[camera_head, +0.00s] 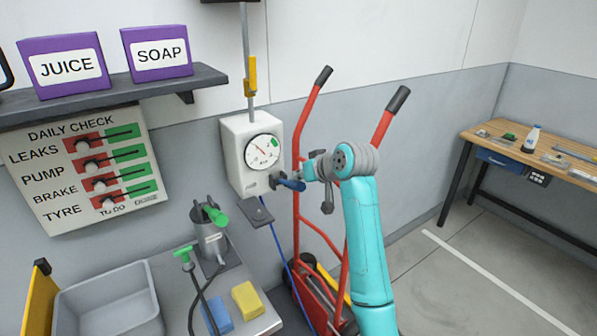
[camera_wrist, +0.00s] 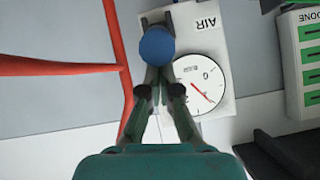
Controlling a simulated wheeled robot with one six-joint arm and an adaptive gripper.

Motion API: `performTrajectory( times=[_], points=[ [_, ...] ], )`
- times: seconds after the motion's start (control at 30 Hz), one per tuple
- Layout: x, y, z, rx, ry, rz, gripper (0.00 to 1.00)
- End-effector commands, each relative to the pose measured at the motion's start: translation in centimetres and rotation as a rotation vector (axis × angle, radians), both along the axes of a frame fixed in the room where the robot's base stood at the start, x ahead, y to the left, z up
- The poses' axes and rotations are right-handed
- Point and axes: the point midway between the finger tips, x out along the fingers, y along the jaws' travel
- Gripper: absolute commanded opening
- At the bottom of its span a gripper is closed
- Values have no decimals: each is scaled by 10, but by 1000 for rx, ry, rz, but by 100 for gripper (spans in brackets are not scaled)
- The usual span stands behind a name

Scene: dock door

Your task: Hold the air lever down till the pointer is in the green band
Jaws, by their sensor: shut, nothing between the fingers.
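The white air unit (camera_head: 238,160) hangs on the wall with a round dial (camera_head: 262,151). The dial has a green band (camera_head: 275,142) at its upper right; the pointer appears to lie up and left, outside the band. The air lever (camera_head: 291,184) has a blue end and sticks out below the dial. My gripper (camera_head: 304,173) is shut and empty, close at the lever. In the wrist view the fingertips (camera_wrist: 160,74) meet just at the blue lever end (camera_wrist: 157,46); I cannot tell if they touch. The dial (camera_wrist: 188,67) shows there, partly behind a finger, with a red pointer.
A red hand truck (camera_head: 303,120) stands just right of the unit, behind my arm. A shelf (camera_head: 110,94) with purple boxes and a check board (camera_head: 50,205) are left. A bench (camera_head: 245,312) with a grey bin (camera_head: 150,285) is below. A wooden table (camera_head: 480,135) stands far right.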

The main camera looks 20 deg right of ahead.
Motion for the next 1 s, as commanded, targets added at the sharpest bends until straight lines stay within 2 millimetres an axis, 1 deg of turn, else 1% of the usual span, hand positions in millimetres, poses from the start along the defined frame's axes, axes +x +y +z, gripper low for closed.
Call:
performTrajectory(
  times=[0.03, 0.4, 0.5, 0.67, 1.0],
  points=[
    [-3, -2, -7, 9, -22, -2, 0],
    [-17, -5, -34, 76, -227, 0, 0],
    [-20, -7, -41, 86, -260, -2, 0],
    [-22, -7, -51, 87, -264, -1, 0],
    [-23, -7, -56, 86, -254, -1, 0]
  ],
)
